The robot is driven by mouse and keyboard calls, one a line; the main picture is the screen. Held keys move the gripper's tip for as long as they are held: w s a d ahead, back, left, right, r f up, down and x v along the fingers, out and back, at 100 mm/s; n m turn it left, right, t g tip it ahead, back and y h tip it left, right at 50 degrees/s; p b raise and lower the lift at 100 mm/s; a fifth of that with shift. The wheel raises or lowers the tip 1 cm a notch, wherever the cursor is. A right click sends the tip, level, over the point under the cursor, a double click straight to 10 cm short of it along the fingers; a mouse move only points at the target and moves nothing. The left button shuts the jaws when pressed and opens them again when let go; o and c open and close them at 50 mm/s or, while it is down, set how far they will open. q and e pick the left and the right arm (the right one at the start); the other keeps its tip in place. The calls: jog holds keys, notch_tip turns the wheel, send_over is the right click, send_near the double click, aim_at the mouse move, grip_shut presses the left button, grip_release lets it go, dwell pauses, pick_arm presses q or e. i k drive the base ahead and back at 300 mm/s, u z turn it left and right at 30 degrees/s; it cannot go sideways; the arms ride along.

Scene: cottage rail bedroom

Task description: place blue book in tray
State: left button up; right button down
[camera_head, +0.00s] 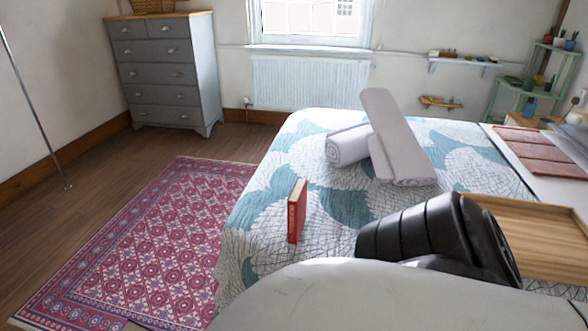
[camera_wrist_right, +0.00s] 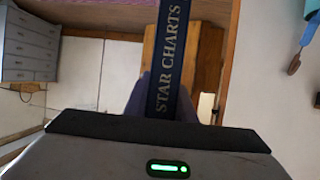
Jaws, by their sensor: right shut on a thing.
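The blue book (camera_wrist_right: 168,50) shows in the right wrist view, its dark spine lettered "STAR CHARTS". My right gripper (camera_wrist_right: 162,92) is shut on it, with a finger on each side of the spine. In the head view the book and the gripper are hidden; only my dark arm link shows above the bed. The wooden tray (camera_head: 545,232) lies at the right of the head view, partly covered by my arm and cut by the frame edge. The part of the tray that shows is bare. My left gripper is not in view.
A red book (camera_head: 297,211) stands upright on the patterned bed (camera_head: 335,210), left of my arm. Rolled grey-white towels (camera_head: 390,140) lie farther back. Reddish-brown panels (camera_head: 545,152) lie behind the tray. A grey chest of drawers (camera_head: 165,75) and a red rug (camera_head: 145,235) are at left.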

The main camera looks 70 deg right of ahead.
aim_at(542, 239)
jog(key=k, duration=1)
jog(key=z, duration=2.3)
jog(key=i, duration=0.5)
